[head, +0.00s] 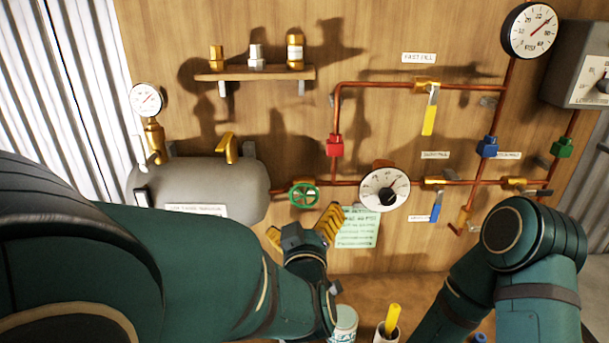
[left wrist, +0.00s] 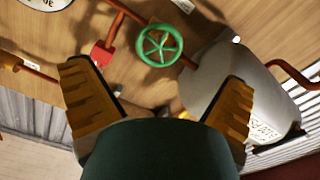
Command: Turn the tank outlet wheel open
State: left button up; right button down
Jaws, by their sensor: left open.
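The tank outlet wheel is a green spoked handwheel (head: 304,195) on the copper pipe just right of the grey tank (head: 236,184). My left gripper (head: 304,226) has yellow ribbed fingers and is below the wheel in the head view. It is open and empty, apart from the wheel. In the left wrist view the wheel (left wrist: 160,45) shows beyond the two spread fingertips (left wrist: 157,75), a little above the middle between them. The grey tank is at the right there. My right arm shows at the lower right of the head view, but its gripper cannot be made out.
A round white dial (head: 384,188) sits right of the wheel. A green note sheet (head: 357,228) is on the board below it. A yellow-handled valve (head: 430,108) and a blue-handled valve (head: 436,207) are to the right. A cup (head: 343,324) stands near my left forearm.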

aim_at(305, 198)
pick_arm(q)
jog(key=w, duration=0.8)
jog(key=shift+w, duration=0.1)
